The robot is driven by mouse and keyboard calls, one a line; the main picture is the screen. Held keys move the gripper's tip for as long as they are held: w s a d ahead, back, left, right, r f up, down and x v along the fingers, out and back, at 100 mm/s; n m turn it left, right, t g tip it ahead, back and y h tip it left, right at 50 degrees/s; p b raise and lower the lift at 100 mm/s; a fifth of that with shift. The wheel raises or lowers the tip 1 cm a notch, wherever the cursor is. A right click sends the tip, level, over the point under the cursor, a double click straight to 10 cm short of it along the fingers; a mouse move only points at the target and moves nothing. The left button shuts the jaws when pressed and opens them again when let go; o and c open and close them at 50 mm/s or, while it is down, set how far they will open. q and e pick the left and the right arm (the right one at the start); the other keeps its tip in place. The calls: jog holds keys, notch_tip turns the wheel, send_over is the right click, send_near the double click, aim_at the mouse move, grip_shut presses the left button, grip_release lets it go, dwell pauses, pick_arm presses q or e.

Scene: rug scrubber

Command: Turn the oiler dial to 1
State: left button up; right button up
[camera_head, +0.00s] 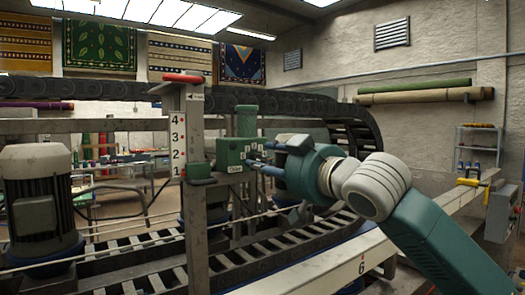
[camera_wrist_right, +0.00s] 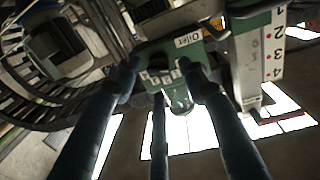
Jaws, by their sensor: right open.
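The oiler is a green box (camera_head: 231,152) with a white "Oiler" label, fixed beside the grey post in the head view. It also shows in the right wrist view (camera_wrist_right: 155,53), with a row of small pale number tags (camera_wrist_right: 162,75) on its face. My left gripper is not in view.
The post (camera_head: 196,135) carries a red handwheel (camera_head: 183,78) and a 1-to-4 scale (camera_head: 177,147) close left of the oiler. A roller conveyor (camera_head: 250,265) runs below, and a beam marked 6 (camera_head: 335,268) lies under my right arm. A motor (camera_head: 38,197) stands at left.

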aim_at(258, 160)
jog(key=x, duration=0.2)
jog(key=shift+w+a+p, duration=0.2)
jog(key=shift+p, duration=0.1)
jog(key=shift+w+f, duration=0.1)
jog(key=shift+w, duration=0.05)
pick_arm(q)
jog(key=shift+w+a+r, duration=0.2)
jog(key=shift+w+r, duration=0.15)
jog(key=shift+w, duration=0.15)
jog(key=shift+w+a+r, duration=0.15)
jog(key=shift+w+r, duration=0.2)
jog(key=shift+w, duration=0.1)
pick_arm(e)
jog(key=shift+d, duration=0.2)
jog(key=shift+a, duration=0.1)
grip_shut()
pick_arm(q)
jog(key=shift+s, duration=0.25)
